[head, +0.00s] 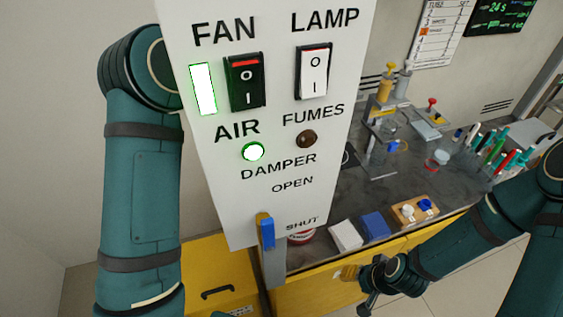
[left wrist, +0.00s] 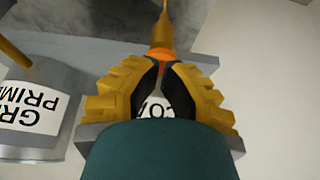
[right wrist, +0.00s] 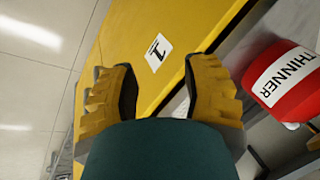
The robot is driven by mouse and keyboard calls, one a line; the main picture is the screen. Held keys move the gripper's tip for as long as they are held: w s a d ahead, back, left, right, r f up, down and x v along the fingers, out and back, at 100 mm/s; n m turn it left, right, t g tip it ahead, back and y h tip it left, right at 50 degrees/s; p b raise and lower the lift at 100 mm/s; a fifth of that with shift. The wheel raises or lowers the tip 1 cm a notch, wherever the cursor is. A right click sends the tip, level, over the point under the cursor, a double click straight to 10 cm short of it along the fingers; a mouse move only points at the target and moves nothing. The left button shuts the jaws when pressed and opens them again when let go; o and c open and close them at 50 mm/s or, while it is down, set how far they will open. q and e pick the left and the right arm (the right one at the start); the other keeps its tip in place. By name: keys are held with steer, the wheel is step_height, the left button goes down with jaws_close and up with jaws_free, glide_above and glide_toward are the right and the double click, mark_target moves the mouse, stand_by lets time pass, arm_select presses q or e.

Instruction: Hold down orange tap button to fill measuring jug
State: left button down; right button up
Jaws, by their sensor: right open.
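In the head view a dispenser with an orange-yellow top (head: 385,88) stands at the back of the bench; I cannot tell if it bears the tap button. A clear vessel (head: 377,152) in front may be the measuring jug; it is too small to be sure. In the left wrist view my left gripper (left wrist: 158,68) has its fingers drawn together at an orange, pointed part (left wrist: 160,35). A white surface with dark marks shows between the fingers; grip on it is unclear. My right gripper (right wrist: 157,68) is open and empty beside a yellow cabinet front (right wrist: 145,30).
A white switch panel (head: 220,170) blocks much of the head view. A grey primer can (left wrist: 35,100) is beside my left gripper. A red thinner can (right wrist: 285,85) is right of my right gripper. Pens (head: 495,145) crowd the bench's right end.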

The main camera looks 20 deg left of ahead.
arm_select(q)
step_height(320, 180, up, 7)
steer(key=p, duration=0.4)
steer(key=shift+r, duration=0.1)
stand_by(0.4)
